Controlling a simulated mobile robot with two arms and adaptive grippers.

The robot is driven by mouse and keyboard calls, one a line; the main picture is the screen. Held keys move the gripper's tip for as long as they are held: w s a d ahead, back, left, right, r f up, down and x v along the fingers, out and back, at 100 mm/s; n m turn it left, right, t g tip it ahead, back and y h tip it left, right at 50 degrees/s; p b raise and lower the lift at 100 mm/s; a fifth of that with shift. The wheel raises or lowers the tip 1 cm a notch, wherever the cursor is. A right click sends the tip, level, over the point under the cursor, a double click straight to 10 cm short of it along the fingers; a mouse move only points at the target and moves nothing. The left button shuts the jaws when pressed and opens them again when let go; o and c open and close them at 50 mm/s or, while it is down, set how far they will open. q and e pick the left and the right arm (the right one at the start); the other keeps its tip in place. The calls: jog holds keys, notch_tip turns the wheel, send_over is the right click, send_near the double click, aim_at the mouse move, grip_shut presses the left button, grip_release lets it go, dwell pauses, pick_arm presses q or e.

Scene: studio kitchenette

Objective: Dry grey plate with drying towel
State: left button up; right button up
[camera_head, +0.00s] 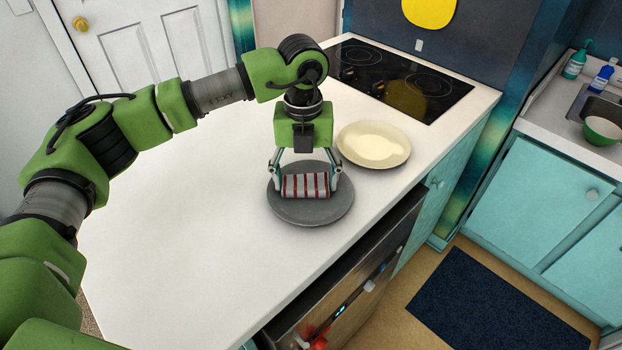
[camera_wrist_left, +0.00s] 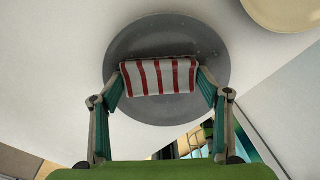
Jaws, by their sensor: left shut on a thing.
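The grey plate (camera_head: 310,214) lies flat on the white counter near its front edge; it also shows in the left wrist view (camera_wrist_left: 132,45). The drying towel (camera_head: 306,186) is a folded cloth with red and white stripes. My left gripper (camera_head: 306,184) points down over the plate and is shut on the towel, with a finger at each end of it. In the left wrist view the towel (camera_wrist_left: 160,77) spans between the two fingers over the plate. Small specks show on the plate's surface. I cannot tell whether the towel touches the plate. My right gripper is not in view.
A cream plate (camera_head: 373,144) lies just right of and behind the grey plate. A black cooktop (camera_head: 398,78) is set in the counter's far end. The counter (camera_head: 190,230) is bare to the left. A sink (camera_head: 598,104) with a green bowl (camera_head: 602,131) is at the far right.

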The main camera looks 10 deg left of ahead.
pick_arm(q)
jog(key=shift+s, duration=0.55)
jog(key=shift+s+d+f+b, duration=0.1)
jog(key=shift+s+d+b, duration=0.15)
jog(key=shift+d+b, duration=0.15)
jog(key=shift+r+p, duration=1.65)
jog(key=shift+r, duration=1.9)
